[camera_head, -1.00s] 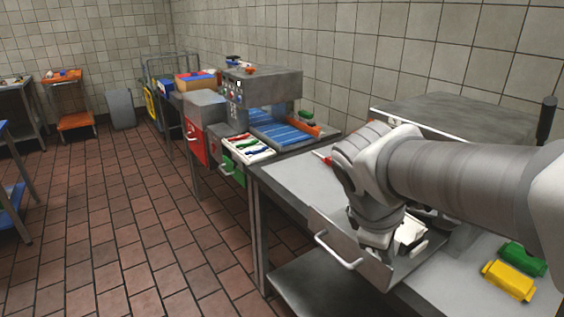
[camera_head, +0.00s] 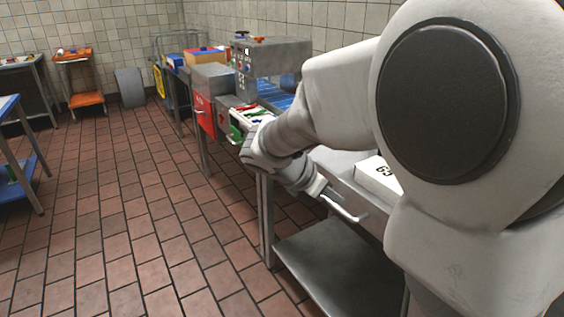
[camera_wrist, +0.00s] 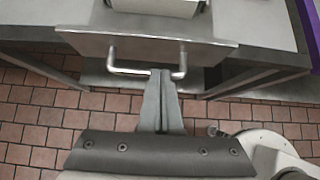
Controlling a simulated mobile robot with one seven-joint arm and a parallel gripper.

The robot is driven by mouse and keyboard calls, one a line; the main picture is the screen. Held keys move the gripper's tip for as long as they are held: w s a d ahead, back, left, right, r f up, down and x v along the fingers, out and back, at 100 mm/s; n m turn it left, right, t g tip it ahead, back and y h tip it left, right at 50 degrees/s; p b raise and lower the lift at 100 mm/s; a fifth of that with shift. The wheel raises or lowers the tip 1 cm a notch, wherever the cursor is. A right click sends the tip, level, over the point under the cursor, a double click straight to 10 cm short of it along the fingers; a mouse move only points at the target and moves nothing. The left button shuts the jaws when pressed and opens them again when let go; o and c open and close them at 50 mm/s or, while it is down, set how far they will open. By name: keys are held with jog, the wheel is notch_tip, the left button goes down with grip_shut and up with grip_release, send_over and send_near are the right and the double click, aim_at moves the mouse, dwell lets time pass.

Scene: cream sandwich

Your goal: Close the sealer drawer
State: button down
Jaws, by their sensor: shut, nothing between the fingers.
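The sealer drawer (camera_wrist: 220,46) has a grey metal front panel with a U-shaped bar handle (camera_wrist: 118,71). The handle also shows in the head view (camera_head: 348,212), right of my gripper (camera_head: 318,188). In the wrist view my gripper (camera_wrist: 162,74) is shut and empty, with its fingertips at the middle of the handle bar. I cannot tell whether they touch it. A white box (camera_head: 376,175) with dark lettering is behind the drawer front. My arm hides most of the sealer and the right side of the drawer.
The grey table has a lower shelf (camera_head: 325,255) under the drawer. To the left along the wall stand a red-fronted unit (camera_head: 204,113) and a machine with a blue conveyor (camera_head: 277,97). The tiled floor (camera_head: 130,220) in front is clear.

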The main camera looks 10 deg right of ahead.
aim_at(354, 210)
jog(key=b+x, duration=0.1)
jog(key=x, duration=0.5)
jog(key=shift+d, duration=0.15)
jog(key=w+d+p, duration=0.3)
jog(key=d, duration=0.5)
jog(key=w+d+p, duration=0.2)
jog(key=d+p, duration=0.1)
jog(key=d, duration=0.4)
jog(key=w+d+p, duration=0.3)
jog(key=d, duration=0.5)
jog(key=shift+w+d+p, duration=0.35)
jog(key=shift+p, duration=0.05)
jog(key=shift+d, duration=0.15)
jog(key=shift+d+r, duration=0.1)
jog(key=shift+r, duration=0.05)
